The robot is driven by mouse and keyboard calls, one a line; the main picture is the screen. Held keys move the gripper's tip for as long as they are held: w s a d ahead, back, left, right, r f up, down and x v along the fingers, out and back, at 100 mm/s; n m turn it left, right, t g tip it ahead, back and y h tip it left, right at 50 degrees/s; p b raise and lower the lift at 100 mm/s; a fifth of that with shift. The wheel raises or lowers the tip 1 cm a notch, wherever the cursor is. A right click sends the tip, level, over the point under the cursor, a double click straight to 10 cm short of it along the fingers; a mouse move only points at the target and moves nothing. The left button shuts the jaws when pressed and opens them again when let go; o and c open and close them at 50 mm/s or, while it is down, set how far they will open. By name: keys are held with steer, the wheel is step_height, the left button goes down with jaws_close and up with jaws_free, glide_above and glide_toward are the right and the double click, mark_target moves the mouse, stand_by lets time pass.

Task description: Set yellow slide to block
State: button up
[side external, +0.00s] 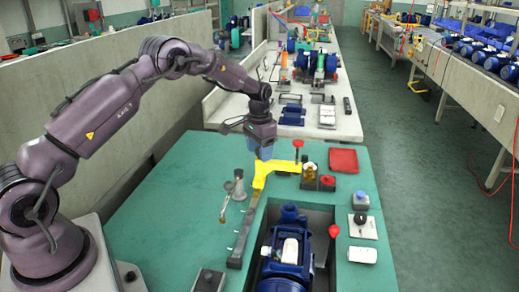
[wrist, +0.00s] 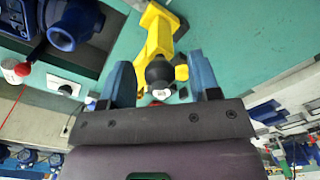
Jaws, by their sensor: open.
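The yellow slide (side external: 262,173) is at the upper end of a grey rail (side external: 243,230) on the green bench, and a yellow arm reaches from it to the right. My gripper (side external: 264,152) points down just above or around the top of the slide. In the wrist view, the yellow slide (wrist: 160,32) shows beyond a round black knob (wrist: 159,72). The blue fingers of my gripper (wrist: 162,78) stand apart on either side of the knob, with visible gaps. I cannot tell which part the task calls the block. The slide's lower part is partly hidden.
A blue pump (side external: 289,251) sits in a recess right of the rail. A red-knobbed lever (side external: 298,146), a red tray (side external: 343,160) and a switch box (side external: 361,224) stand on the right. Small metal fittings (side external: 238,186) stand left of the slide. The bench's left side is clear.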

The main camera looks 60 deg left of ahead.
steer(key=shift+c, duration=0.2)
jaws_close()
steer(key=s+d, duration=1.3)
steer(key=shift+s+d, duration=0.25)
steer(key=shift+r, duration=0.1)
steer(key=shift+o, duration=0.2)
jaws_free()
step_height(320, 180, up, 13)
